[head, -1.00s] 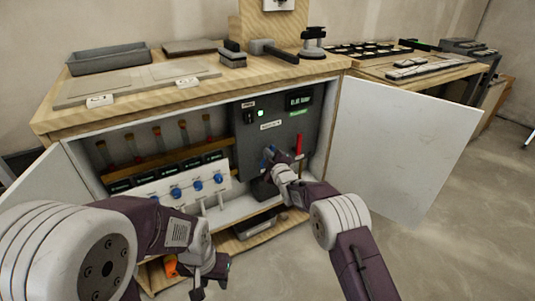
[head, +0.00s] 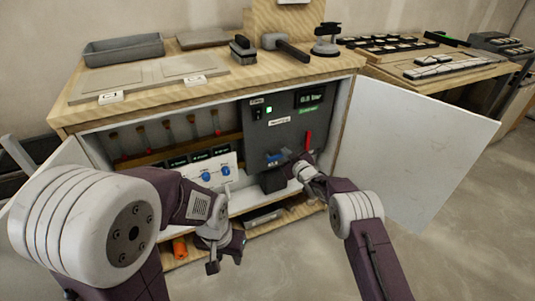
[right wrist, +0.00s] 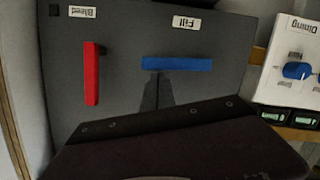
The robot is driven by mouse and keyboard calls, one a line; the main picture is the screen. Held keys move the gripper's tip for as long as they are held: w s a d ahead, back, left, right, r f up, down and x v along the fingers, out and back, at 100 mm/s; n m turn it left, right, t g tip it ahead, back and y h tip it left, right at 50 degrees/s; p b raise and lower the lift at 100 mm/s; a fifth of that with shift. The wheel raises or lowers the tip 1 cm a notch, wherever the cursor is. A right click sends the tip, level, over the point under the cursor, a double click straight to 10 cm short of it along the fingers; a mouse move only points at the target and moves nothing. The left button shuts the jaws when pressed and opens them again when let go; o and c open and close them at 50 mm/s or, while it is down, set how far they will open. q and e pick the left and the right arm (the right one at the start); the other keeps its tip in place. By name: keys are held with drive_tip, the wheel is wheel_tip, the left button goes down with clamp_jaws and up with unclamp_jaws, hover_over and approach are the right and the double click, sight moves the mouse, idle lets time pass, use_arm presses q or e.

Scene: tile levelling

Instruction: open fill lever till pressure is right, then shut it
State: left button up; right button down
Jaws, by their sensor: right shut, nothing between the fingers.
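The blue fill lever (head: 274,157) is on the dark grey panel (head: 252,150) inside the open cabinet. In the right wrist view the fill lever (right wrist: 178,63) lies level by the "Fill" label. The red bleed lever (head: 308,141) stands upright beside it; it also shows in the right wrist view (right wrist: 91,74). My right gripper (head: 287,156) is shut and empty, its tips (right wrist: 157,92) close by the fill lever; I cannot tell if they touch. The lit pressure display (head: 311,98) seems to read 0.8 bar. My left gripper (head: 226,258) hangs open and empty, low in front of the cabinet.
The white cabinet door (head: 410,150) stands open at right. A white plate with blue knobs (head: 206,177) is left of the panel. The worktop holds a grey tray (head: 123,50), a mallet (head: 285,45) and tiles. The floor at right is clear.

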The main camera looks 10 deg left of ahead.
drive_tip(key=shift+w+d+f, duration=0.1)
drive_tip(key=shift+d+f, duration=0.05)
drive_tip(key=shift+f, duration=0.4)
idle(0.4)
wheel_tip(320, 180, up, 6)
drive_tip(key=p, duration=0.3)
drive_tip(key=d+f+p+v, duration=0.1)
drive_tip(key=f+p+v, duration=0.1)
drive_tip(key=v, duration=0.7)
drive_tip(key=shift+r+p, duration=0.4)
drive_tip(key=shift+p, duration=0.25)
drive_tip(key=shift+d, duration=0.15)
